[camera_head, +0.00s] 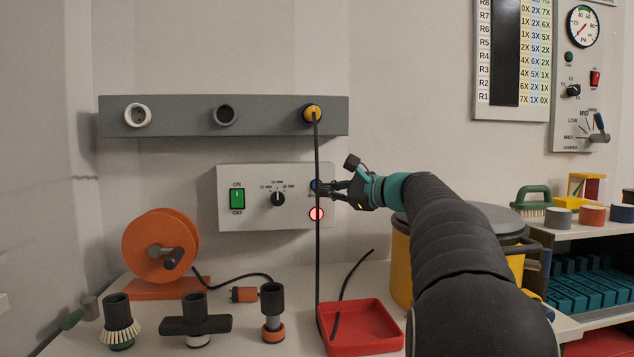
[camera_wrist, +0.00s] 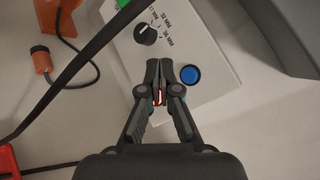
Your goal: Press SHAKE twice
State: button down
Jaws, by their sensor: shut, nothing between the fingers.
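No SHAKE label is readable. My gripper (camera_head: 326,187) is shut and empty in front of the panel's right part. In the wrist view its closed fingertips (camera_wrist: 159,64) lie just left of the blue button (camera_wrist: 190,74), which is fully visible there. The red lamp (camera_wrist: 157,97) shows partly between the fingers. I cannot tell whether the fingers touch the panel.
Below are a red tray (camera_head: 362,327), an orange reel (camera_head: 160,240) and several nozzle tools. A yellow bin (camera_head: 401,262) stands behind my arm.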

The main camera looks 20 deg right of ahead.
jog(key=shift+w+d+p, duration=0.2)
jog(key=shift+w+p, duration=0.2)
jog(key=shift+w, duration=0.35)
jog(key=shift+w+d+p, duration=0.25)
jog(key=shift+w+p, duration=0.15)
jog(key=shift+w, duration=0.4)
jog(key=shift+w+d+p, duration=0.2)
jog(key=shift+w+p, duration=0.2)
jog(key=shift+w, duration=0.35)
jog(key=shift+w+d+p, duration=0.15)
jog(key=shift+w+p, duration=0.25)
jog(key=shift+w+d+p, duration=0.1)
jog(key=shift+w+p, duration=0.25)
dwell(0.4)
jog(key=shift+s, duration=0.15)
jog(key=shift+s+a+b, duration=0.25)
jog(key=shift+s+b, duration=0.25)
jog(key=shift+s, duration=0.15)
jog(key=shift+s, duration=0.1)
